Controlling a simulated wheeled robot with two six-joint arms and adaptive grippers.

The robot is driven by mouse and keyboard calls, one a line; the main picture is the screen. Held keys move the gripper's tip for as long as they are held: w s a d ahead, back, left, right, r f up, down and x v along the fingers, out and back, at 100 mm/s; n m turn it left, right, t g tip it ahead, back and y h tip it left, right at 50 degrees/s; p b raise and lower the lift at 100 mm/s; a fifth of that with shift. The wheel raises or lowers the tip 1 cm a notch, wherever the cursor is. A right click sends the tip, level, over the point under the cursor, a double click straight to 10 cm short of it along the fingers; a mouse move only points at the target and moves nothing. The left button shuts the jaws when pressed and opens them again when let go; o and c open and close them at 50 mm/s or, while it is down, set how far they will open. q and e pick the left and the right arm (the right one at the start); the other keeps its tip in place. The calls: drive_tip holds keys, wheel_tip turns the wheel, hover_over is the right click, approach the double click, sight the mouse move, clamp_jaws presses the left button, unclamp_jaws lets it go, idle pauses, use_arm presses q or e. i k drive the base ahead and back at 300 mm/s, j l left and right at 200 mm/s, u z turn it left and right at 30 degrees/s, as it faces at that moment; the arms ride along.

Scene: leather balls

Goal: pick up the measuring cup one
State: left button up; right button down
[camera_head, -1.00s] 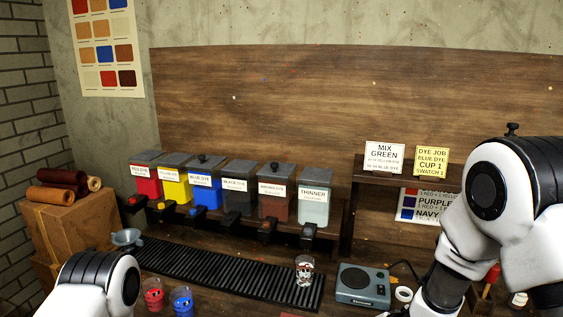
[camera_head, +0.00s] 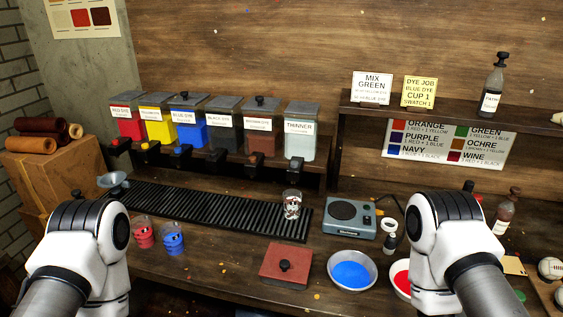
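A clear cup (camera_head: 292,205) with dark and reddish markings stands upright on the right part of the black ribbed mat (camera_head: 200,208). A clear cup with red in it (camera_head: 143,233) and a cup with blue in it (camera_head: 173,240) stand side by side on the table in front of the mat's left part. I cannot read a number on any cup, so I cannot tell which is measuring cup one. White links of my left and right arms show at the lower left and lower right. Neither gripper's fingers are visible.
Lidded dye dispensers (camera_head: 210,130) line the back. A grey device (camera_head: 350,217) stands right of the mat. A red lidded box (camera_head: 286,265), a blue-filled bowl (camera_head: 352,272) and a red-filled bowl (camera_head: 400,278) sit in front. Table between blue cup and red box is mostly clear.

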sight(291, 198)
drive_tip(key=i+z, duration=0.2)
drive_tip(key=z, duration=0.3)
drive_tip(key=i+z, duration=0.2)
drive_tip(key=z, duration=0.3)
